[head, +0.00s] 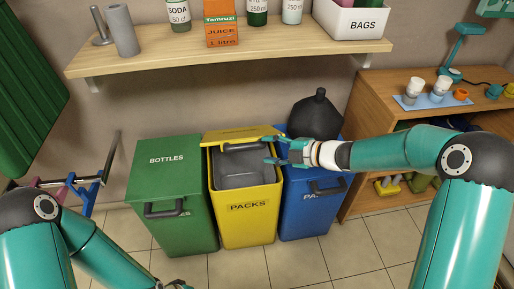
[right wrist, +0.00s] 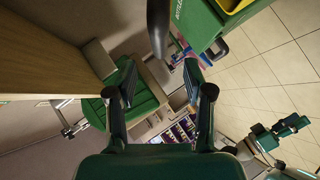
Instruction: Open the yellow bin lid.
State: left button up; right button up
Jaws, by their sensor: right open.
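The yellow bin (head: 248,217), marked PACKS, stands between the green and blue bins in the head view. Its lid (head: 225,134) is raised and tilted back, and the grey inside shows. A dark handle (head: 243,147) is near the lid's upper edge. My right gripper (head: 268,151) is open at the right of the lid and points left, with its fingers near the handle. In the right wrist view, a dark bar, likely that handle, stands ahead of the open fingers (right wrist: 158,72); contact cannot be told. My left gripper (head: 175,285) is partly cut off at the bottom edge.
The green bin (head: 167,175), marked BOTTLES, is closed at the left. The blue bin (head: 307,210) is at the right, with a black bag (head: 316,115) behind my right gripper. A wooden shelf (head: 230,49) with drinks hangs above. A wooden cabinet (head: 395,110) stands at the right.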

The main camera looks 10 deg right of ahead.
jog(key=shift+v, duration=1.2)
jog(key=shift+c, duration=0.2)
